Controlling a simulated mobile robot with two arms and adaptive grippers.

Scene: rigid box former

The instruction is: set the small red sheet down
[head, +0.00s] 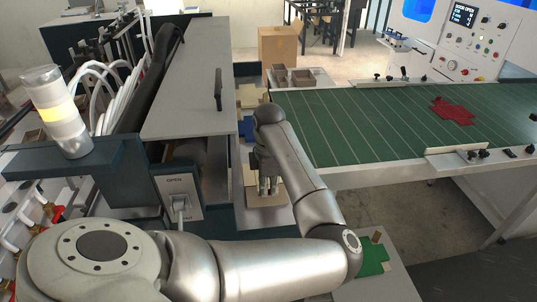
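A dark red cross-shaped sheet (453,111) lies flat on the green belt table (345,130) at the right, well away from my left gripper. My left gripper (268,190) points down over a tan sheet (262,200) in the row beside the grey cover. Its two fingers show a gap between them, and I see nothing red in it. Whether the fingertips touch the tan sheet is hard to tell. My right gripper is not in view.
A blue sheet (246,128) and a yellowish sheet (250,96) lie farther along the row. A green sheet (372,258) lies at the front right. The grey cover (190,80) with its handle stands left of my gripper. A cardboard box (278,46) stands behind.

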